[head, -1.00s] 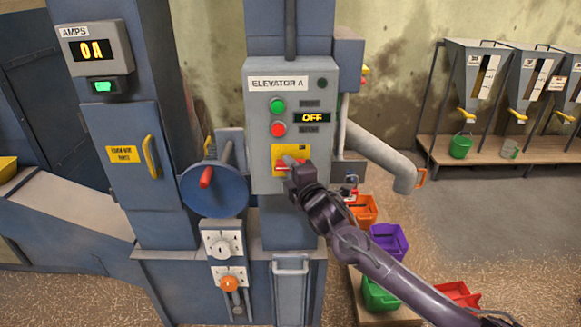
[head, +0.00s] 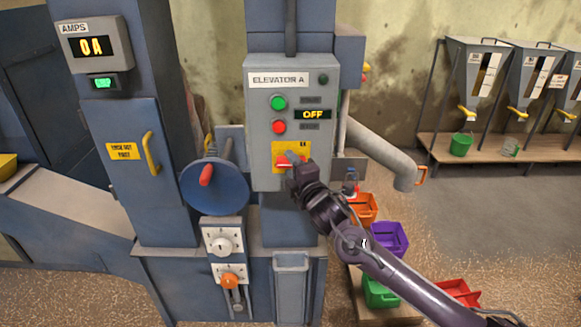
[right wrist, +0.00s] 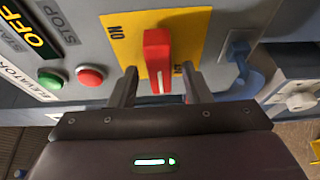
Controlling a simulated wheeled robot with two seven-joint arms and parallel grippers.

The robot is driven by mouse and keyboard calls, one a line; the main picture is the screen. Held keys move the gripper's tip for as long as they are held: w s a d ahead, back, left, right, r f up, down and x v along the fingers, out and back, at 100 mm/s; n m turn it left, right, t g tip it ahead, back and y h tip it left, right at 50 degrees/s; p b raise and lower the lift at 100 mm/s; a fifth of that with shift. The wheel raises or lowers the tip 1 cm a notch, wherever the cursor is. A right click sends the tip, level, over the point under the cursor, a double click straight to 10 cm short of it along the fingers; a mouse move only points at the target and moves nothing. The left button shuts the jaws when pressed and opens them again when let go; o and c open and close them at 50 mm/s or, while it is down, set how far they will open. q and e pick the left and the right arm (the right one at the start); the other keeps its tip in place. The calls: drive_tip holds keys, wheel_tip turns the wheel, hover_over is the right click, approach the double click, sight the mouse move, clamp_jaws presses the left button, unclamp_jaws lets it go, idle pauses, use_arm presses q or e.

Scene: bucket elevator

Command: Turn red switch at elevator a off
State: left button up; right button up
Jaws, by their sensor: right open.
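The elevator A control box (head: 259,125) hangs on the blue column in the head view, with a lit OFF display (head: 313,115). The red switch (right wrist: 158,60) sits on a yellow plate (right wrist: 190,32) low on the box; in the head view it is partly hidden behind my gripper. My left gripper is not in view.
A green button (head: 278,102) and a red button (head: 278,126) sit above the switch. A blue handwheel (head: 216,190) stands to the left. A grey pipe (head: 380,155) and several coloured bins, including a purple one (head: 389,240), are to the right.

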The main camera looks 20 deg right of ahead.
drive_tip(key=s+b, duration=0.2)
drive_tip(key=s, duration=0.5)
drive_tip(key=shift+d, duration=0.35)
drive_tip(key=shift+w+f, duration=0.1)
